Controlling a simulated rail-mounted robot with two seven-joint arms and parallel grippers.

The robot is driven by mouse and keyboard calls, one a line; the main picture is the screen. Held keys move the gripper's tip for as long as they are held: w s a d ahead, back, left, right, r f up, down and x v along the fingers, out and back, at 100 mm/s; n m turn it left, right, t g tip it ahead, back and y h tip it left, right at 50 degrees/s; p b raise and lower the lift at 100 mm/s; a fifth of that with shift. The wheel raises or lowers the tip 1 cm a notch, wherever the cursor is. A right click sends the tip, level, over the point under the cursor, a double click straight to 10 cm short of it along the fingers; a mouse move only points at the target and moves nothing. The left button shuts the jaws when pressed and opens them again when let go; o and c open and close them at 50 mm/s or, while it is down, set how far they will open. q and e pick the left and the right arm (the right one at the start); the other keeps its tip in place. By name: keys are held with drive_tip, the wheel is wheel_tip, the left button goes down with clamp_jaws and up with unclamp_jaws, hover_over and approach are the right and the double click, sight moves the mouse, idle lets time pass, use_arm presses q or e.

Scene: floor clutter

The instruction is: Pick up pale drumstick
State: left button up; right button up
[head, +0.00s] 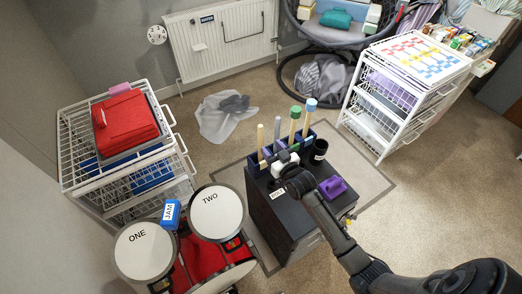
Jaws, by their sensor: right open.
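A pale drumstick (261,138) stands upright at the left end of a dark blue holder (254,165) on a black cabinet. Beside it in the holder stand a grey stick (277,129), a green-topped stick (295,115) and a blue-topped stick (309,108). My right gripper (284,164) is over the cabinet top, close in front of the holder and to the right of the pale drumstick, apart from it as far as I can see. It is open; its fingertips are small and hard to make out. The foot of the pale drumstick is hidden. My left gripper is out of view.
The black cabinet (284,225) also bears a black cup (319,151) and a purple object (333,187). Drums marked ONE (145,252) and TWO (217,214) stand at lower left. White wire drawer units stand left (72,150) and right (385,123). Carpet is open at right.

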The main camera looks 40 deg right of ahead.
sight(262, 137)
drive_tip(key=w, duration=0.4)
drive_tip(key=shift+d+b, duration=0.3)
drive_tip(key=shift+b, duration=0.05)
drive_tip(key=shift+w+d+r+b, duration=0.15)
drive_tip(key=shift+w+b, duration=0.3)
drive_tip(key=shift+w, duration=0.9)
drive_tip(key=shift+w+d+f+b, duration=0.15)
drive_tip(key=shift+w+b, duration=0.3)
drive_tip(key=shift+w, duration=0.9)
drive_tip(key=shift+r, duration=0.1)
drive_tip(key=shift+c, duration=0.4)
clamp_jaws()
